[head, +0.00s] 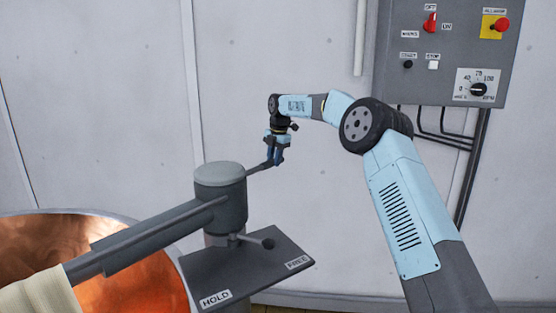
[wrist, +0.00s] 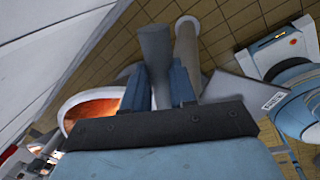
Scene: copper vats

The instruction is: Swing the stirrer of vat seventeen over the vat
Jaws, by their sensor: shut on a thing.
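The stirrer's grey swing arm (head: 160,237) runs from a round pivot head (head: 220,190) down to the left, across the picture of the copper vat (head: 120,285). Its pale lower-left end leaves the frame, so the stirring end is hidden. A short dark handle (head: 258,168) sticks out from the pivot head's far right side. My gripper (head: 277,158) is shut on this handle. In the wrist view a grey bar (wrist: 155,50) lies between my fingers, and the orange vat inside (wrist: 92,110) shows to the left.
A grey control box (head: 445,50) with switches, a red button and a dial hangs on the back wall. Free floor (wrist: 230,30) shows in the wrist view.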

